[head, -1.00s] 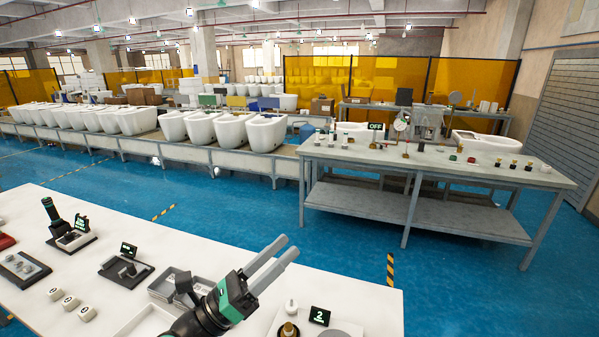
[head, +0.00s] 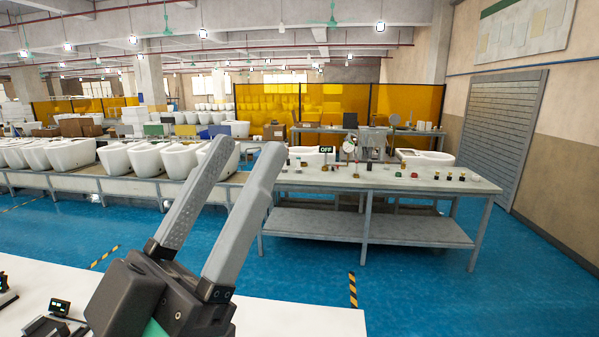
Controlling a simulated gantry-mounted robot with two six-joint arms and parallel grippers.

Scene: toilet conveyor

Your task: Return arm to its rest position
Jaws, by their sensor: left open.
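My left gripper (head: 250,150) is large in the head view, left of centre, raised above the white table. Its two long grey fingers point up and slightly right. They are apart, with nothing between them, so it is open. My right gripper does not show.
The white table (head: 300,318) fills the lower left, with a few small devices (head: 58,312) at its left end. Beyond a blue floor (head: 410,265) stands a grey workbench (head: 420,185) with small parts and an OFF sign (head: 326,150). White toilets (head: 165,158) line a conveyor at left.

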